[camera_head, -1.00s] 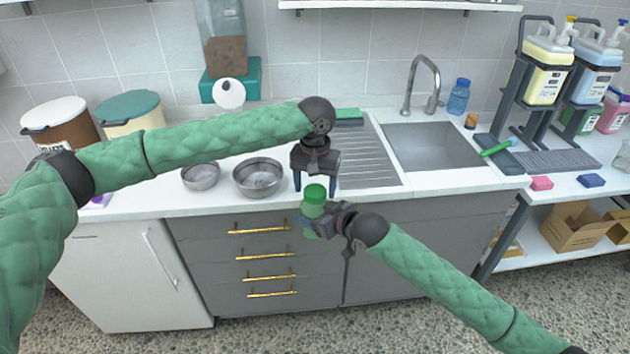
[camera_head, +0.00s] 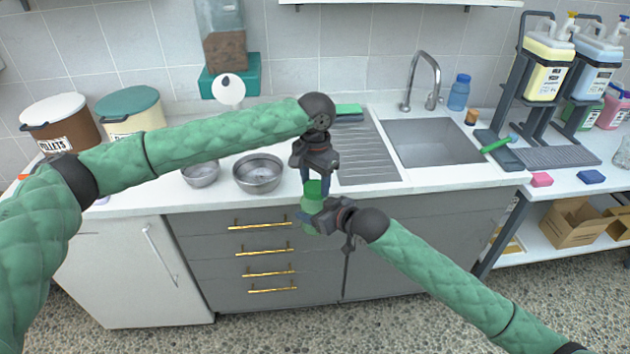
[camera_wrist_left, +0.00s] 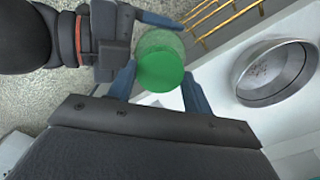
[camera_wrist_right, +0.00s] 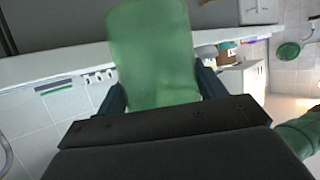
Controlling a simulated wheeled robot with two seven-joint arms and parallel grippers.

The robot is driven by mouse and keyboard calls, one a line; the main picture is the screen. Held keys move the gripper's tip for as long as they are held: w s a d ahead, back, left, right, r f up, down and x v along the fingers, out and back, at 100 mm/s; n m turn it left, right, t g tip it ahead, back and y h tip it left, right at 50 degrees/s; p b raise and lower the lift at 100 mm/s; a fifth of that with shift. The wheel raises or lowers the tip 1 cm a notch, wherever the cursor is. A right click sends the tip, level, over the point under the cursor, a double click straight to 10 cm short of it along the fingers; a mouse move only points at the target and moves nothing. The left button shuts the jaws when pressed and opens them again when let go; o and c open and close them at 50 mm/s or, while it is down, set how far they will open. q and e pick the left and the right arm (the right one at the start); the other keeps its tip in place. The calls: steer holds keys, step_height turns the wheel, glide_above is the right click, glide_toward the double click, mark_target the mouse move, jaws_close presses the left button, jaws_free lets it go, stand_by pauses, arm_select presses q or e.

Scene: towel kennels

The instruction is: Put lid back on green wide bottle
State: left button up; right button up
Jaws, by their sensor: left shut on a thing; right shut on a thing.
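The green wide bottle (camera_head: 311,211), translucent green, is held in the air in front of the counter edge by my right gripper (camera_head: 318,218), which is shut on its body. It fills the middle of the right wrist view (camera_wrist_right: 153,50), between the fingers. The solid green lid (camera_head: 313,187) is at the bottle's top. My left gripper (camera_head: 314,176) points down from above and is shut on the lid. In the left wrist view the lid (camera_wrist_left: 160,72) sits between the two fingers, with the bottle's paler body behind it. Whether the lid is fully seated is hidden.
Two metal bowls (camera_head: 258,173) stand on the white counter (camera_head: 140,205) behind the grippers. A sink (camera_head: 430,143), a tap (camera_head: 424,80) and a blue bottle (camera_head: 459,92) are to the right. Drawers with gold handles (camera_head: 268,272) are below. The space in front is free.

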arm_select(q)
steer(key=m, duration=0.6)
steer(key=o, duration=1.1)
steer(key=shift+r, duration=0.1)
steer(key=shift+r, duration=2.15)
steer(key=shift+c, duration=1.4)
steer(key=shift+r+n, duration=1.2)
steer(key=shift+r, duration=0.55)
